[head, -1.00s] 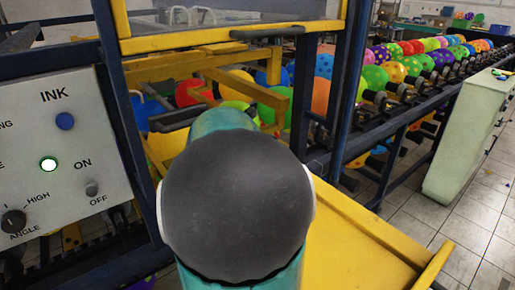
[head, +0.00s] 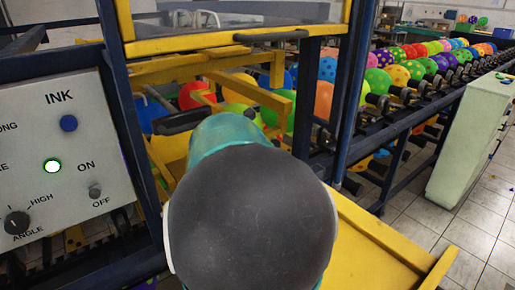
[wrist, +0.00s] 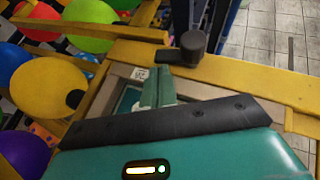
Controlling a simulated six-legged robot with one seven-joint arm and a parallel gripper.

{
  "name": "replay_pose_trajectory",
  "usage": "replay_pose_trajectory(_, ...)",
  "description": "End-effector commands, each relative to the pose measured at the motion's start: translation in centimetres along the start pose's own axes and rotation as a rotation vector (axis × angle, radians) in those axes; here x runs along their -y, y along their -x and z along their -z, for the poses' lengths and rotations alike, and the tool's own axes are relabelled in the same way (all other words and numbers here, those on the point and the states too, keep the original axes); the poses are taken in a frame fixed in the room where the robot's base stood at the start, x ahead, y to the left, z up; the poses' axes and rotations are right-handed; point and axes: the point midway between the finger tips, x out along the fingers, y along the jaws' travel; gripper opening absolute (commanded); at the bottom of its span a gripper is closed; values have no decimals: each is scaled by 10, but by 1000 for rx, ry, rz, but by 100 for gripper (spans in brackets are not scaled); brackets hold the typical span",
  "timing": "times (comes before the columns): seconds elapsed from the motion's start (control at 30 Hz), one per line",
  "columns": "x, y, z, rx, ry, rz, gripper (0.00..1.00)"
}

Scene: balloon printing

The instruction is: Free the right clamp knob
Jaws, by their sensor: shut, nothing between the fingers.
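A black clamp knob (wrist: 194,44) with a flat lever (wrist: 169,56) pointing left sits on the yellow frame beam (wrist: 240,78) in the wrist view. My gripper (wrist: 155,78) shows there as slim teal fingers, shut and empty. Its tips are just below the lever in the picture, close to it; I cannot tell whether they touch. In the head view my own arm covers the gripper and the knob. A dark bar (head: 183,122) lies on the yellow frame left of my arm.
The ink panel (head: 65,160) with a lit green button stands at the left. Balloons fill the machine behind the yellow frame, and a yellow balloon (wrist: 48,88) is close on the left in the wrist view. A roller line of balloons (head: 420,68) runs along the right.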

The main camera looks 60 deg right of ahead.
Motion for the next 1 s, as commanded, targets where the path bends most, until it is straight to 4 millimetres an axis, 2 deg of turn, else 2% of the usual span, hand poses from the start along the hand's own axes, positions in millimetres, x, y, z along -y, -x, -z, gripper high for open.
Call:
replay_pose_trajectory(0.3, -1, 71, -1, 2, -2, -6, 0)
replay_pose_trajectory(0.5, -1, 103, 0, 1, 0, -3, 0)
replay_pose_trajectory(0.63, 0, 112, 0, 0, 0, -1, 0)
replay_pose_trajectory(1.0, 2, 114, 2, -12, -20, 2, 0)
